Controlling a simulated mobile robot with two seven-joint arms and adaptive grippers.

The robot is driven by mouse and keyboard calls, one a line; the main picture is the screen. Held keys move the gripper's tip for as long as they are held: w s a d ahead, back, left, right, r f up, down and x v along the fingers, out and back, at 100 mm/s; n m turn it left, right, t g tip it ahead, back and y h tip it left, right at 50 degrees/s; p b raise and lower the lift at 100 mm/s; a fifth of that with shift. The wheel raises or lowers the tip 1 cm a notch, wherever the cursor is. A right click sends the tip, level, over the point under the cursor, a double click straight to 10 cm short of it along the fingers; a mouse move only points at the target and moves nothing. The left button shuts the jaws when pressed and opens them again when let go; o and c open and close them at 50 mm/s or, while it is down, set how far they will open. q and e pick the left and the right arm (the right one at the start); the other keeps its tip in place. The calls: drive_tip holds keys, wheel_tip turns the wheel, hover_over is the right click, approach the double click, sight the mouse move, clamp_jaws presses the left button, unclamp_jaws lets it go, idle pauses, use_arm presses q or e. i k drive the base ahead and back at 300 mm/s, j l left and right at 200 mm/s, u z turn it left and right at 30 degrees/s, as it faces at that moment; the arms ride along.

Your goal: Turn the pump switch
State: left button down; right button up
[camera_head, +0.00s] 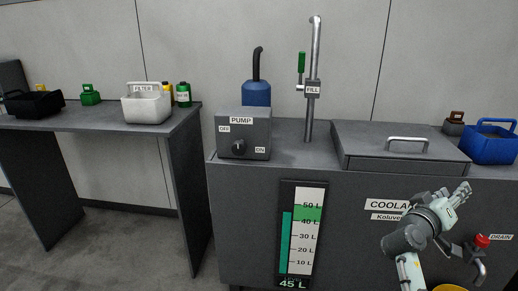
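The pump box (258,128) is a dark grey box labelled PUMP, standing on the left end of the coolant tank's top. Its switch (238,147) is a small black knob on the front face, between the OFF label at upper left and the ON label at lower right. The knob is too small to tell its exact setting. My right gripper (462,191) is in front of the tank at the lower right, far from the switch and apart from it. Its fingers point up and right, and I cannot tell how far they are spread. My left gripper is out of view.
The coolant tank (245,190) has a level gauge (302,235) reading 45 L, a lid (375,140) and a fill pipe (314,70). A red-handled drain valve (481,241) is beside my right gripper. A side table (90,117) holds a white filter basket (147,107) and bottles.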

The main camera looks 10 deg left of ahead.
sight(238, 148)
drive_tip(key=l+u, duration=0.5)
drive_tip(key=u, duration=1.15)
drive_tip(key=i+l, duration=0.05)
drive_tip(key=l, duration=0.05)
